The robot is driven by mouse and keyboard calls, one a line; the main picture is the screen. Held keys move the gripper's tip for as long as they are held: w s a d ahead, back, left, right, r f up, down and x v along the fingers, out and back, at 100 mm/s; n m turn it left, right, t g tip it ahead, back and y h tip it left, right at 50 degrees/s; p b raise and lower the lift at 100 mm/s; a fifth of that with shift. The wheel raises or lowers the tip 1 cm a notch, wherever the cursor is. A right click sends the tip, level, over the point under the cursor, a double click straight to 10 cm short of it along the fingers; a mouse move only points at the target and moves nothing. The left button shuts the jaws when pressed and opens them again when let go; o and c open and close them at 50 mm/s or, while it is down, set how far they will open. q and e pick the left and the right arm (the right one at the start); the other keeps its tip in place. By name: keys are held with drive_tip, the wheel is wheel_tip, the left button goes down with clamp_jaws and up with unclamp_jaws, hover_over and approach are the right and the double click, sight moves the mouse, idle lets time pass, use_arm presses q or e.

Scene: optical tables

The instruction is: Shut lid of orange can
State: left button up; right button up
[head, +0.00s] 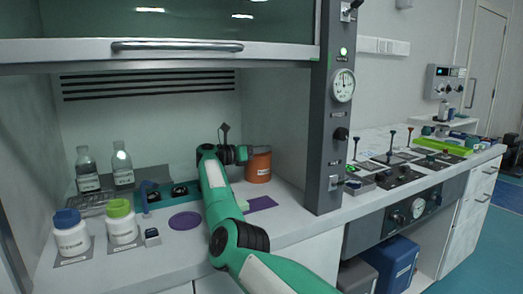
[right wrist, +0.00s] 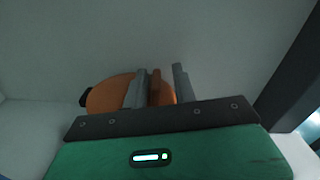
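The orange can (head: 258,168) stands upright in the back right of the fume cupboard. My right gripper (head: 235,153) is at the can's left side, near its top. In the right wrist view, a round orange surface (right wrist: 105,96) shows behind the fingers, and a narrow brown-orange strip shows between them. My right gripper's fingers (right wrist: 160,88) are apart, with a gap beside the strip. I cannot tell whether they touch the can or how its lid stands. My left gripper is not in view.
White jars with a blue lid (head: 72,233) and a green lid (head: 122,223) stand at the front left. Clear bottles (head: 122,167) stand behind them. A purple disc (head: 185,221) lies on the worktop. The raised sash (head: 150,50) and a dark post (head: 328,120) bound the opening.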

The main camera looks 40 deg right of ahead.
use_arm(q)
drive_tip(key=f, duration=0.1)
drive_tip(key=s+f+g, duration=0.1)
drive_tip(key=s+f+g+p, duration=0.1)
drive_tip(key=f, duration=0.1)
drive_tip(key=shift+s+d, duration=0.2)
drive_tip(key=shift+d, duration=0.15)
use_arm(e)
drive_tip(key=v, duration=1.2)
drive_tip(key=shift+f, duration=0.1)
